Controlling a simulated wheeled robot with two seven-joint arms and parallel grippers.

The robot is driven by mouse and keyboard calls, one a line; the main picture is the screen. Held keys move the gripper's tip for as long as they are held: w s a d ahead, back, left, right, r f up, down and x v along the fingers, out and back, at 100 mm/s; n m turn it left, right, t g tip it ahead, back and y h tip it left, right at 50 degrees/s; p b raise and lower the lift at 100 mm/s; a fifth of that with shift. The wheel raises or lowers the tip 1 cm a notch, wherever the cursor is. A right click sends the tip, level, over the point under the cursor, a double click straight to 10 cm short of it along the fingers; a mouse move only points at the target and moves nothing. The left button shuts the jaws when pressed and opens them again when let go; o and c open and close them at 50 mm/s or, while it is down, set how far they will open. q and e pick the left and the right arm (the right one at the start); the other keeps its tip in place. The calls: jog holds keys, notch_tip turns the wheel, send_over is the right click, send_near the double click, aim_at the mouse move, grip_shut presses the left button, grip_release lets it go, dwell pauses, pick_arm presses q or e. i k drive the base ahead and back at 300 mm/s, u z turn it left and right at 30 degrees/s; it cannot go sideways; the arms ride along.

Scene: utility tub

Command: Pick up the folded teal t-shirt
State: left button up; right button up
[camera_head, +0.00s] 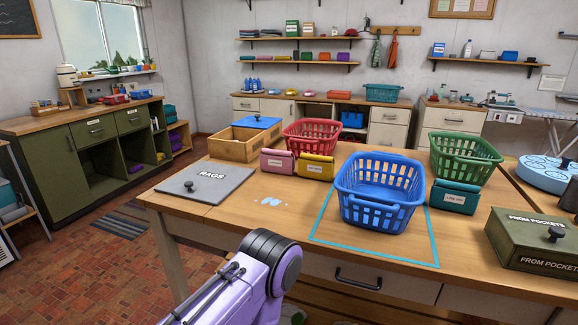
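The blue basket (383,217) stands within a light-blue taped outline and looks empty. A purple arm link of mine rises at the bottom, left of the middle, in front of the table. Neither gripper is in view.
A red basket (312,137), green basket (466,157), pink item (277,162) and yellow item (315,167) share the table. A grey RAGS lid (205,184) lies left, and a dark green FROM POCKETS box (533,240) stands right. The table's front left is mostly clear, with a pale-blue spill (271,202).

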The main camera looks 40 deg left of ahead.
aim_at(453, 196)
jog(key=z, duration=1.95)
jog(key=k, duration=0.95)
jog(key=u, duration=1.25)
jog(key=i, duration=0.5)
jog(key=u, duration=0.05)
